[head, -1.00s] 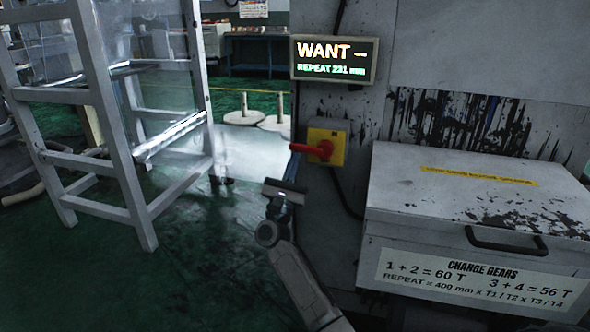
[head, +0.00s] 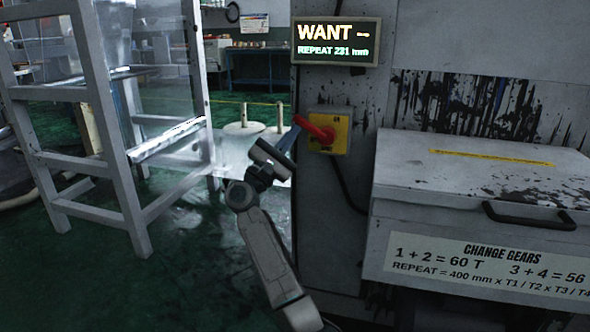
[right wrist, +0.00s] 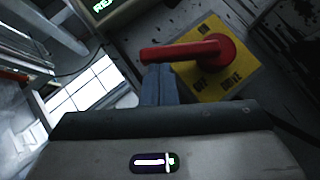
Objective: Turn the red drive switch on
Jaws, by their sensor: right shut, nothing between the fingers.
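The red drive switch handle (head: 315,130) is mounted on a yellow plate (head: 340,143) on the grey machine's front. The handle tilts up and to the left from its pivot. My right gripper (head: 289,138) is shut and empty, just below the handle's free end. In the right wrist view, the shut fingers (right wrist: 160,86) meet the underside of the red handle (right wrist: 185,51) near its tip and appear to touch it. The yellow plate (right wrist: 224,80) there carries dark lettering, partly unreadable. My left gripper is not in view.
A lit display (head: 336,41) reading "WANT" and "REPEAT 231 mm" sits above the switch. A grey change gears box (head: 480,185) with a black handle juts out at right. A pale frame (head: 110,130) stands at left over open green floor.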

